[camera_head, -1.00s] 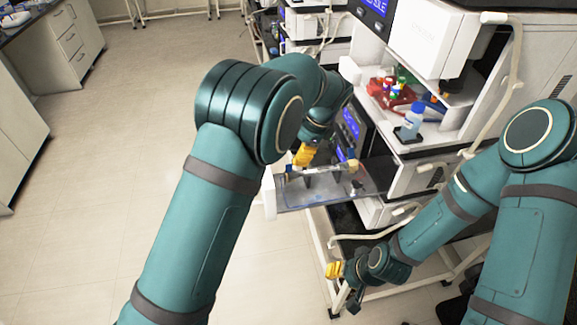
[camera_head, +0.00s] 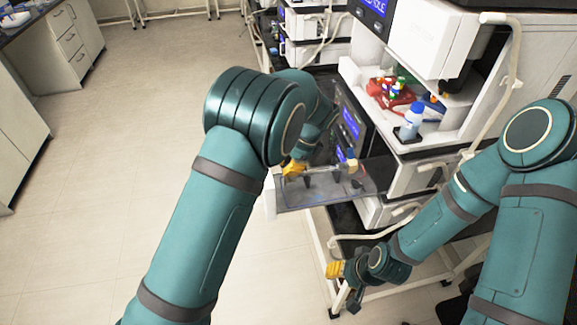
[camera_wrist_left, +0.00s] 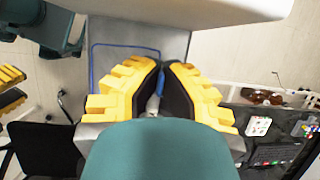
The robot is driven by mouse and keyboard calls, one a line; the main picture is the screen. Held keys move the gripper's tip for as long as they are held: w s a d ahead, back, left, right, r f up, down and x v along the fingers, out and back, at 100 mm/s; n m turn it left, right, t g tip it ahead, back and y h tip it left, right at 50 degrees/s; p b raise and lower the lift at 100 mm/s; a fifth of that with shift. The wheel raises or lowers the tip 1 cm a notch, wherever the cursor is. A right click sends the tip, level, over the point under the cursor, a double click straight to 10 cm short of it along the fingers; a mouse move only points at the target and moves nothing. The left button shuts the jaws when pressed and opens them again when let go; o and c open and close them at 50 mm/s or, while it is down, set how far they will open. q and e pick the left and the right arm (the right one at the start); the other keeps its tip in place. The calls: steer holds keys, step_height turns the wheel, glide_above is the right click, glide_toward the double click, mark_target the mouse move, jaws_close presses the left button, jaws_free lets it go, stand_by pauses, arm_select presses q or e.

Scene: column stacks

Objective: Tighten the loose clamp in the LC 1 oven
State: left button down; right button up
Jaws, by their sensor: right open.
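The open oven compartment shows in the head view as a pulled-out smoky, see-through tray (camera_head: 300,197) with a pale front edge. A thin light column (camera_head: 322,171) lies along it, with a blue fitting (camera_head: 351,156) near its right end. Small dark clamps (camera_head: 335,177) show below the column; which one is loose cannot be told. My left gripper (camera_head: 293,168) is at the column's left end. In the left wrist view its yellow-backed fingers (camera_wrist_left: 160,80) are close together, with a small grey piece and blue between them; a grip is unclear. My right gripper (camera_head: 343,285) is open, low beside the cart.
Instrument stacks rise behind the tray, with a blue-capped bottle (camera_head: 412,120) and red items (camera_head: 388,95) on a shelf. The floor (camera_head: 110,200) at left is clear.

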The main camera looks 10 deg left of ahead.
steer(key=shift+f, duration=0.2)
arm_select(q)
steer(key=shift+s+d+f+t+b, duration=0.1)
steer(key=shift+s+t+b, duration=0.1)
steer(key=shift+t+b, duration=0.35)
steer(key=t+b, duration=0.1)
steer(key=b, duration=0.1)
steer(key=s+t+y+b, duration=0.1)
steer(key=b, duration=0.1)
steer(key=f+n+t+b, duration=0.1)
steer(key=b, duration=0.2)
steer(key=shift+s+d+t+y, duration=0.25)
steer(key=shift+d+y, duration=0.05)
steer(key=t+b, duration=0.1)
steer(key=b, duration=0.1)
steer(key=t+b, duration=0.1)
steer(key=b, duration=0.1)
steer(key=shift+s+f+y, duration=0.15)
steer(key=shift+s+y, duration=0.1)
steer(key=shift+y, duration=0.05)
steer(key=shift+s+n+t+y+b, duration=0.1)
steer(key=shift+n+t+y+b, duration=0.25)
steer(key=shift+b, duration=0.7)
arm_select(e)
step_height(320, 180, down, 15)
steer(key=s, duration=0.2)
steer(key=shift+a+r+g, duration=0.2)
steer(key=shift+a+g, duration=0.1)
steer(key=shift+a, duration=0.1)
